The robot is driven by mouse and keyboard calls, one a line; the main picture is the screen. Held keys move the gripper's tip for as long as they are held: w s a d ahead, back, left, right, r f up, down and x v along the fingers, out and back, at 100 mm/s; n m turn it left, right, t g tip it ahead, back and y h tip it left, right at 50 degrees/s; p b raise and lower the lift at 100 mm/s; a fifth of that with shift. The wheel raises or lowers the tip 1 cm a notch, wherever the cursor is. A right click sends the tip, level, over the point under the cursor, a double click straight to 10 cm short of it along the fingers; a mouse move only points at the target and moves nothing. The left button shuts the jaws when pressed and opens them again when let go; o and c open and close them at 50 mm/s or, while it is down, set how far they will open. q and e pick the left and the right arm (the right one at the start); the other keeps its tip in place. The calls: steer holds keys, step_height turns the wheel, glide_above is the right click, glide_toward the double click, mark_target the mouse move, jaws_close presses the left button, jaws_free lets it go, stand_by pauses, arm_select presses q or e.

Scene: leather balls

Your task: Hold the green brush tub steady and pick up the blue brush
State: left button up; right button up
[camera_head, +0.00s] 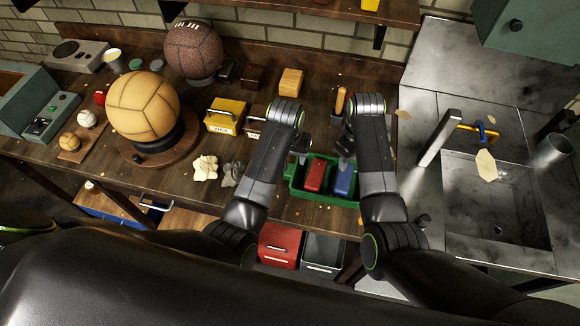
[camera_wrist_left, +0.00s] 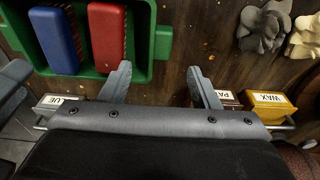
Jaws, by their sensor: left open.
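The green tub (camera_head: 325,200) sits near the front edge of the workbench, with a red brush (camera_head: 315,175) and a blue brush (camera_head: 343,180) side by side in it. My left gripper (camera_head: 299,146) is over the tub's back left part. In the left wrist view it is open (camera_wrist_left: 160,76) with nothing between its fingers; one fingertip overlaps the rim of the green tub (camera_wrist_left: 143,70). I cannot tell if they touch. The blue brush (camera_wrist_left: 54,40) and red brush (camera_wrist_left: 106,36) also show there. My right gripper (camera_head: 346,152) is above the blue brush's far end; its jaws are unclear.
Yellow (camera_head: 226,115) and dark labelled boxes stand left of my left arm. Crumpled cloths (camera_head: 206,168) lie left of the tub. A large tan ball (camera_head: 144,105) rests on a stand. The metal sink (camera_head: 497,205) is to the right. Red and black drawers (camera_head: 279,246) sit below the bench.

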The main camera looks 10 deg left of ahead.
mark_target(290, 169)
arm_select(q)
steer(key=f, duration=0.3)
steer(key=w+f, duration=0.1)
steer(key=f, duration=0.5)
steer(key=shift+w+f, duration=0.25)
steer(key=shift+f, duration=0.05)
jaws_close()
stand_by(0.4)
